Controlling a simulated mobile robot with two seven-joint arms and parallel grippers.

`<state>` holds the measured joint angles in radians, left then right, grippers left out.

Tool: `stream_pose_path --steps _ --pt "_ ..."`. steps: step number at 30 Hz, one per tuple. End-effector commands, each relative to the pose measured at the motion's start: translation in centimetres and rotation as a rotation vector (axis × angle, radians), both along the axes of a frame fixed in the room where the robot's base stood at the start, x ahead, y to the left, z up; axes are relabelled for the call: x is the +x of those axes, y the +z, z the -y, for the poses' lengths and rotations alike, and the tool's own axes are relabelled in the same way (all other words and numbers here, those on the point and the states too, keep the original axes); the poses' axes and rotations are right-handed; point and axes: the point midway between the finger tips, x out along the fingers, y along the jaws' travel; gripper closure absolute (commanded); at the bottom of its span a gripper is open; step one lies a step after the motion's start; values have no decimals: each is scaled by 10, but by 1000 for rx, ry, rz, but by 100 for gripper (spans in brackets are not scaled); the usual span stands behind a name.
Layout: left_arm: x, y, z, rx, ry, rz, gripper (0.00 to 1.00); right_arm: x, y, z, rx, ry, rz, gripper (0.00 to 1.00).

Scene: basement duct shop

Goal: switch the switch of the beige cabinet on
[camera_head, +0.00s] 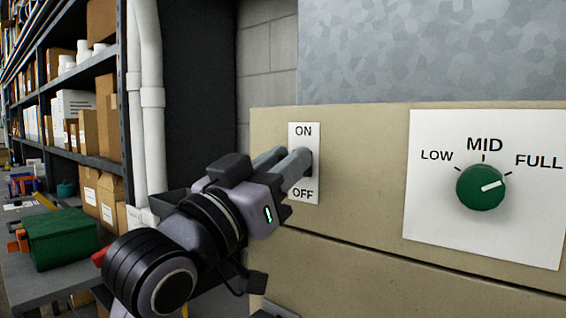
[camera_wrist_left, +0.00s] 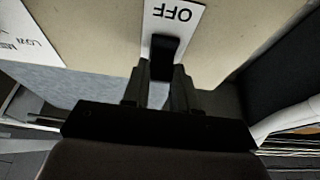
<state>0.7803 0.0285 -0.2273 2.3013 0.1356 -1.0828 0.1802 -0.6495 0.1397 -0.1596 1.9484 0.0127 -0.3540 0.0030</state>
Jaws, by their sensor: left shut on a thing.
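The beige cabinet (camera_head: 360,215) fills the right half of the head view. Its white switch plate (camera_head: 303,142) reads ON at the top and OFF at the bottom. My left gripper (camera_head: 301,162) reaches the plate from the lower left, its fingers shut on the switch lever between the labels. In the left wrist view, the gripper (camera_wrist_left: 162,78) meets the black switch lever (camera_wrist_left: 163,48) beside the upside-down OFF label. The fingers hide much of the lever in the head view, so I cannot tell which way it tilts. My right gripper is out of view.
A green dial (camera_head: 480,190) on a white panel right of the switch points towards FULL. Shelves with cardboard boxes (camera_head: 90,190), white pipes (camera_head: 152,110) and a green box (camera_head: 62,240) on a bench stand to the left.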

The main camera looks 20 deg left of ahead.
Motion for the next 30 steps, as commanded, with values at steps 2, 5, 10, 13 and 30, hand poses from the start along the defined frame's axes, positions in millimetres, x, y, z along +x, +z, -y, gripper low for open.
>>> stream_pose_path --steps 2,5,10,13,30 --pt "0 5 0 10 -2 -24 100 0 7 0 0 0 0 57" --pt "0 7 1 24 -2 -65 100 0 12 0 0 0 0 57" --pt "0 7 1 38 -1 -105 100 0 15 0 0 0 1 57" --pt "0 6 0 39 -2 -110 100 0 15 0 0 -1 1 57" --pt "0 5 0 40 0 -110 47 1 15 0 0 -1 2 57"
